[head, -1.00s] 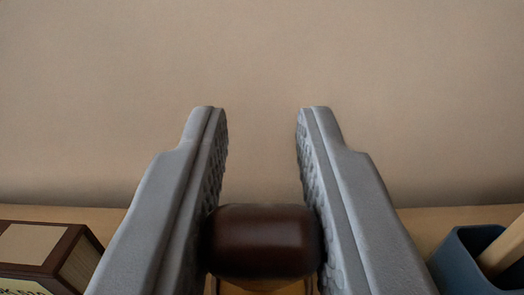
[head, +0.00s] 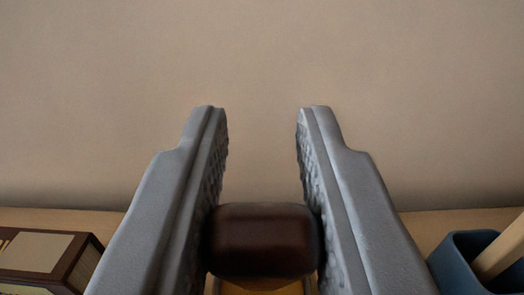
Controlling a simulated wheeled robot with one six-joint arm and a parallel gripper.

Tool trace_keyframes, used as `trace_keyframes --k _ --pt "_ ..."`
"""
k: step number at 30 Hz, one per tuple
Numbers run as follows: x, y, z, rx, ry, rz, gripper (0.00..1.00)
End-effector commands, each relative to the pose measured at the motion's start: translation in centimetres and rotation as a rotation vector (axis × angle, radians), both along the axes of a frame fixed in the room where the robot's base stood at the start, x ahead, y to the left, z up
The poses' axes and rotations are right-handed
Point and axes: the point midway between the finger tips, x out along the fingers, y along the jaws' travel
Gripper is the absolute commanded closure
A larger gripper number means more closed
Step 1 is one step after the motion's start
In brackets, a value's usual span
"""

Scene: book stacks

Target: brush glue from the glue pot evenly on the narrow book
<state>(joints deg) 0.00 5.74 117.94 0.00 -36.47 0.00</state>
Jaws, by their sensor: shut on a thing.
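My gripper (head: 261,112) is shut on a dark brown, rounded block-like piece (head: 262,240), which looks like the end of a brush handle. It sits between the lower parts of the two grey fingers, and the tips stand apart above it. A small yellowish part shows just under the piece; I cannot tell what it is. The bristles are hidden. No glue pot can be made out for certain. A dark brown book (head: 77,258) with a pale label lies at the lower left, cut by the frame; I cannot tell whether it is the narrow book.
A blue container (head: 452,266) with a pale wooden stick (head: 503,250) in it stands at the lower right. A light wooden surface (head: 60,217) runs along the bottom, with a plain beige wall (head: 262,60) behind. The space ahead of the fingertips is clear.

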Motion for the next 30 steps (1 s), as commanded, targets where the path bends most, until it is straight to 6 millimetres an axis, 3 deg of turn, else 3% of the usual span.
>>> trace_keyframes --k 21,30 --pt "0.0 0.0 4.7 0.000 -0.001 0.000 1.00" --pt "0.0 0.0 5.9 0.000 -0.001 0.000 1.00"
